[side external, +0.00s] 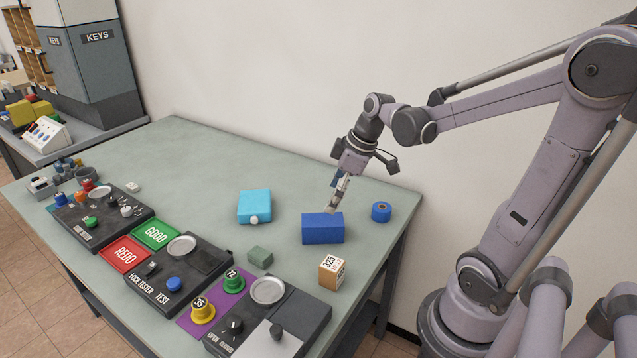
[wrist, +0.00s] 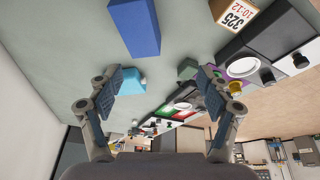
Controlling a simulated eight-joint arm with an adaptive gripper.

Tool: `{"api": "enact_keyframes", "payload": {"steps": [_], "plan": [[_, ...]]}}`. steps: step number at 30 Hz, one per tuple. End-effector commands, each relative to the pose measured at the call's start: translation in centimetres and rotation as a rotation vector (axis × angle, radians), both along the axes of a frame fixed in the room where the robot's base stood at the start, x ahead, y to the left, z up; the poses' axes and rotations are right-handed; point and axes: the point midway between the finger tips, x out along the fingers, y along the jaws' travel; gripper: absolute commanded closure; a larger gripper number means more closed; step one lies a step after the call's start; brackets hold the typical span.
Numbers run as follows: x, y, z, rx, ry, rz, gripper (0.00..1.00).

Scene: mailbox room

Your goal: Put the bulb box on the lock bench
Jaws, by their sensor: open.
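No object bears a readable bulb label, so I cannot tell which is the bulb box. A plain dark blue box (side external: 323,229) lies on the grey-green table (side external: 195,165); it also shows at the top of the wrist view (wrist: 135,27). A small cardboard box (side external: 332,271) marked 325 and 10-12 stands nearer the front right. My gripper (side external: 333,206) is open and empty, pointing down at or just behind the blue box's back edge. In the wrist view its two fingers (wrist: 162,88) are spread apart, with the blue box beyond them. No bench label is readable; the table carries a lock tester (side external: 178,278).
A cyan box (side external: 254,206) lies left of the blue box, and a blue roll (side external: 381,211) stands to its right. A small green block (side external: 260,256) is in front. Dark testing panels line the front edge. The table's back left is clear. A wall runs behind.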

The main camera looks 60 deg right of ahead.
Motion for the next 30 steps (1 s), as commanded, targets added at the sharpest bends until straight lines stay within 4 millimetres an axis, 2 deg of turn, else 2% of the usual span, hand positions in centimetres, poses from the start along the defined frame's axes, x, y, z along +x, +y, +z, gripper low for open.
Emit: {"api": "enact_keyframes", "payload": {"steps": [1,6,13,17,18,30], "plan": [[-0.4,1.8,0.5,-0.009,-0.009,-0.030,0.21],[-1.5,6.3,1.9,-0.014,-0.074,-0.175,0.21],[-3.2,10.6,2.8,0.037,-0.189,-0.325,0.21],[-3.7,11.9,3.0,0.071,-0.231,-0.371,0.21],[-3.8,12.1,3.1,0.079,-0.239,-0.378,0.17],[-3.9,12.3,3.1,0.090,-0.249,-0.395,0.17]]}}
